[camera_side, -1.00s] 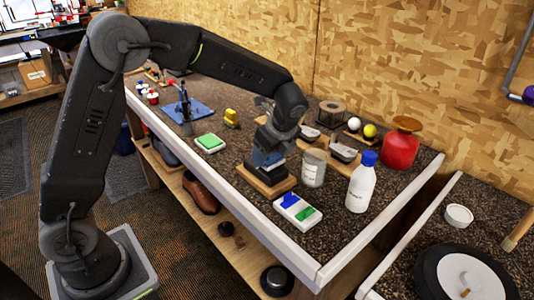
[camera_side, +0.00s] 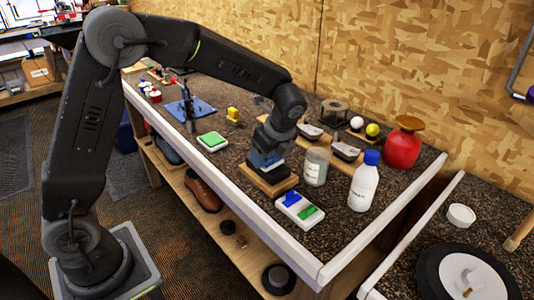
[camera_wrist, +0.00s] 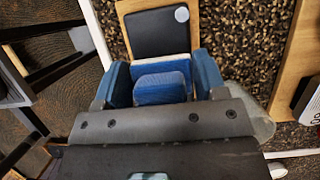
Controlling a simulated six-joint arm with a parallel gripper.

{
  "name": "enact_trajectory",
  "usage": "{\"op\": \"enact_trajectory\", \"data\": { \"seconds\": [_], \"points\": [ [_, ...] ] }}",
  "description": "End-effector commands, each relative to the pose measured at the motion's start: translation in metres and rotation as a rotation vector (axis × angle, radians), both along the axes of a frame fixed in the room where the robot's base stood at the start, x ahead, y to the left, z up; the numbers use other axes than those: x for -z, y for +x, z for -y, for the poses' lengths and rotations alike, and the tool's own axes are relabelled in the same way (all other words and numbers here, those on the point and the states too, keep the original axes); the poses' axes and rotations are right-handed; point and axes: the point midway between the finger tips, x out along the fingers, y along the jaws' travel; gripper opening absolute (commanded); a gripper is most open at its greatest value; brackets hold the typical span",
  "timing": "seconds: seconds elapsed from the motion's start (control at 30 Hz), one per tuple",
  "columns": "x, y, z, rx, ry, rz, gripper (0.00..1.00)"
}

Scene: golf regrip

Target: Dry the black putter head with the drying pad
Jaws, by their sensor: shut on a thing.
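My gripper (camera_wrist: 164,74) has blue fingers and is shut on the drying pad (camera_wrist: 160,90), a blue block with a pale front edge. The black putter head (camera_wrist: 160,32) lies on a wooden block (camera_wrist: 124,8), just beyond the pad in the wrist view, with a pale round spot near its corner. In the side view my gripper (camera_side: 266,160) points down low over the wooden block (camera_side: 271,188). The putter head is mostly hidden there. I cannot tell whether the pad touches it.
A white tray with blue and green patches (camera_side: 299,209) lies near the front edge. A grey can (camera_side: 316,168) and a white bottle (camera_side: 363,183) stand close at right. Other club heads (camera_side: 345,151) lie behind. A green-topped box (camera_side: 212,141) is at left.

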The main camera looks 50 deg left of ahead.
Motion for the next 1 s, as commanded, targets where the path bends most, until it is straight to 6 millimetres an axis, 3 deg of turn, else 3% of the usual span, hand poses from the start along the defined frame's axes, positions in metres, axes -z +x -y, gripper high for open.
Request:
{"op": "enact_trajectory", "data": {
  "seconds": [0.17, 0.7, 1.0],
  "points": [
    [-0.002, 0.001, 0.000, 0.002, -0.002, 0.004, 0.41],
    [-0.056, 0.002, 0.000, 0.001, -0.001, 0.007, 0.41],
    [-0.071, 0.001, 0.000, 0.001, -0.001, 0.005, 0.41]
  ]
}}
